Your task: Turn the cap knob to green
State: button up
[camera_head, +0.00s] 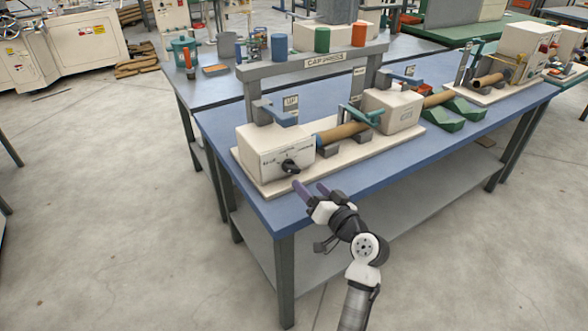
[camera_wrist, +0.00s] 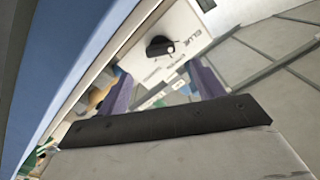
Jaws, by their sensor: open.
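The cap knob (camera_head: 290,166) is a small black dial on the front face of a cream box (camera_head: 255,146) at the bench's near left end. In the wrist view the knob (camera_wrist: 160,46) shows a small white mark on its right side. A label reading BLUE (camera_wrist: 208,42) is printed to its right; other lettering below it is too small to read. My gripper (camera_head: 308,184) is open and empty, in front of and a little below the knob, apart from it. Its two purple fingers also show in the wrist view (camera_wrist: 160,73), below the knob on either side.
The cream box stands on a pale base plate (camera_head: 268,185) on a blue bench (camera_head: 345,182). A grey frame above carries blue (camera_head: 279,46), green (camera_head: 322,40) and orange (camera_head: 359,34) cylinders. A brown tube (camera_head: 342,132) lies right of the box. Floor in front is clear.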

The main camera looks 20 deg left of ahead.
aim_at(294, 171)
jog(key=p+x, duration=0.1)
jog(key=x, duration=0.7)
jog(key=shift+p, duration=0.4)
jog(key=c, duration=1)
